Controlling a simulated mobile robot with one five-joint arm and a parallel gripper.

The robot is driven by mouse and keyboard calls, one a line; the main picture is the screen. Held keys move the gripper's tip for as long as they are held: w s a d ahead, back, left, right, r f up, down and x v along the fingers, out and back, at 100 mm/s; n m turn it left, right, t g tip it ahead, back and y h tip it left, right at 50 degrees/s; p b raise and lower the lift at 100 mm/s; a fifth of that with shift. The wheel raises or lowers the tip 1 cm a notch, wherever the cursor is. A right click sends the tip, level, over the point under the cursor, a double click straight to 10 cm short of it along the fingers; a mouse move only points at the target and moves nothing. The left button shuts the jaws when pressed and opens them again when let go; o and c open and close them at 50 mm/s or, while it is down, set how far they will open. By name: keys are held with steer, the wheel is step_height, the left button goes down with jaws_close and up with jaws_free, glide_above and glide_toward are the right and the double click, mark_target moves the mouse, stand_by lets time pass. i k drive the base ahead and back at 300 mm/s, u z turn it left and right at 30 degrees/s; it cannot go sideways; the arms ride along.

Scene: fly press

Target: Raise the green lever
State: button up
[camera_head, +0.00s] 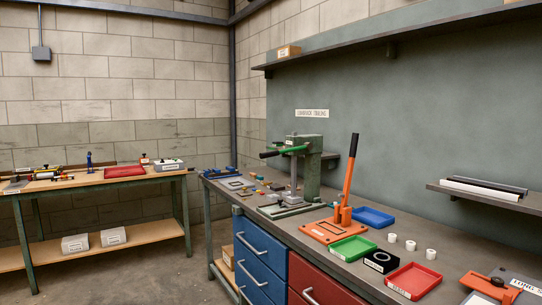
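The green lever (292,150) sits on the front of a green press (312,168) that stands on the right-hand workbench (275,222). The lever lies nearly level and points left, with a dark grip (269,155) at or near its left end. The press has a grey ram above a flat base. My gripper is not in view, so nothing shows near the lever.
An upright orange lever (350,168) rises from an orange base (332,231) just right of the press. Blue (373,216), green (352,248) and red (412,281) trays lie nearby. A wall shelf (395,38) is above. Floor is clear left of the drawers.

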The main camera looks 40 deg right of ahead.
mark_target(307, 146)
steer(key=u, duration=0.05)
steer(key=i, duration=0.9)
steer(key=z, duration=0.05)
